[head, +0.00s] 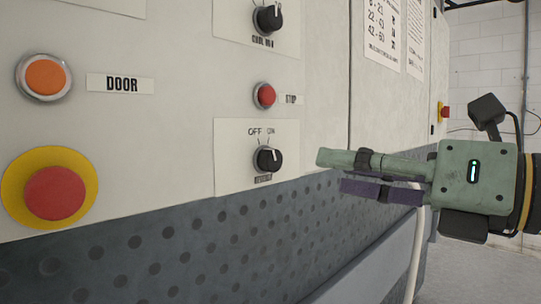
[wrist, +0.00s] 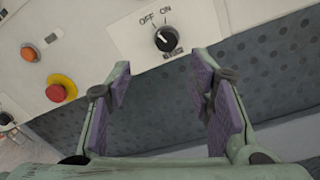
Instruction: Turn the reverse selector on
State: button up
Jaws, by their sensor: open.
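The reverse selector is a black rotary knob (head: 268,160) on a white plate marked OFF at left and ON at right; the label below it is hard to read. In the wrist view the knob (wrist: 166,39) sits at top centre, and its pale mark appears to lean toward OFF. My gripper (head: 331,172) is to the right of the knob in the head view, its fingers pointing left at the panel. In the wrist view my gripper (wrist: 161,75) is open and empty, with the knob ahead, beyond the fingertips and between them. It is not touching the knob.
A red stop button (head: 265,95) and another black knob (head: 268,18) are above the selector. An orange door button (head: 44,77) and a red emergency button (head: 54,193) on yellow are at left. A dark dotted panel (head: 200,245) lies below.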

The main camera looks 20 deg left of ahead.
aim_at(276, 160)
jog(key=p+x, duration=0.1)
jog(key=x, duration=0.6)
jog(key=w+p+x, duration=0.1)
jog(key=x, duration=0.2)
jog(key=shift+f+p, duration=0.1)
jog(key=shift+p, duration=0.25)
jog(key=shift+c, duration=0.5)
grip_shut()
